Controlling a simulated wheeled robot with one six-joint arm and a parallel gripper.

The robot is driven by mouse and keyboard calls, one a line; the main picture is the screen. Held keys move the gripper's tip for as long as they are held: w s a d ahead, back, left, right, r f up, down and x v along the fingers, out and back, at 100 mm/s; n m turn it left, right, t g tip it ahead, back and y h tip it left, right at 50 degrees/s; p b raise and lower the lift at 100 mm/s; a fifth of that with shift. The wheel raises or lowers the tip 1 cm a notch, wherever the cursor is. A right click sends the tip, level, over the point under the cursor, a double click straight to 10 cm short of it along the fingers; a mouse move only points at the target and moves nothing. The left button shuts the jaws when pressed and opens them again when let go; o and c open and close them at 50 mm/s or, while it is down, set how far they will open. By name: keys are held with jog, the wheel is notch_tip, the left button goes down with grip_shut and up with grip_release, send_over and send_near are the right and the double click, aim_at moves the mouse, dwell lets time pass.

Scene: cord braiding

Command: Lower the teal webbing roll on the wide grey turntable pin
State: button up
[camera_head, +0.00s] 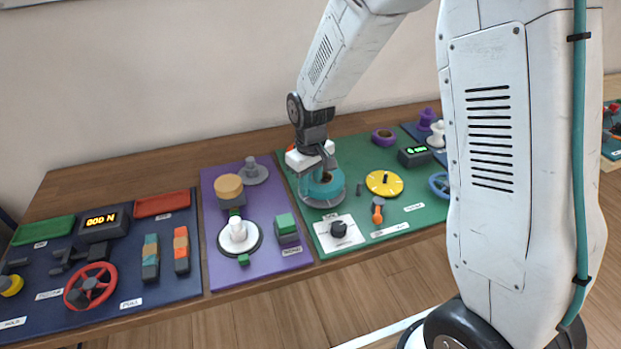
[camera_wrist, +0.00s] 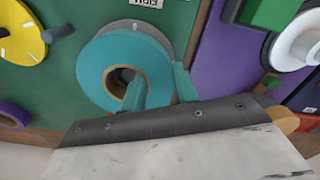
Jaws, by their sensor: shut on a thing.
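The teal webbing roll (camera_head: 318,190) is a thick ring with a brown core, over the grey turntable (camera_head: 330,204) on the green board. In the wrist view the roll (camera_wrist: 98,62) covers most of the turntable, whose pale grey rim (camera_wrist: 135,24) shows past its edge. My gripper (camera_wrist: 160,88) is shut on the roll's wall, with one teal finger in the hole and one outside. A dark grey round shape, apparently the pin (camera_wrist: 123,75), shows inside the hole. I cannot tell whether the roll is around the pin or just above it, or whether it touches the turntable.
Close by on the green board are a yellow dial (camera_head: 384,183), an orange-handled lever (camera_head: 377,212), a black knob on a white plate (camera_head: 339,229) and a purple ring (camera_head: 384,137). The purple board (camera_head: 208,183) with a white spool (camera_head: 238,231) lies to the left.

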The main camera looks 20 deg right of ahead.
jog(key=shift+f, duration=0.15)
jog(key=o, duration=1.1)
jog(key=shift+a, duration=0.1)
jog(key=shift+d+r, duration=0.3)
jog(key=shift+r, duration=0.2)
jog(key=shift+a+r, duration=0.2)
jog(key=shift+r, duration=3.25)
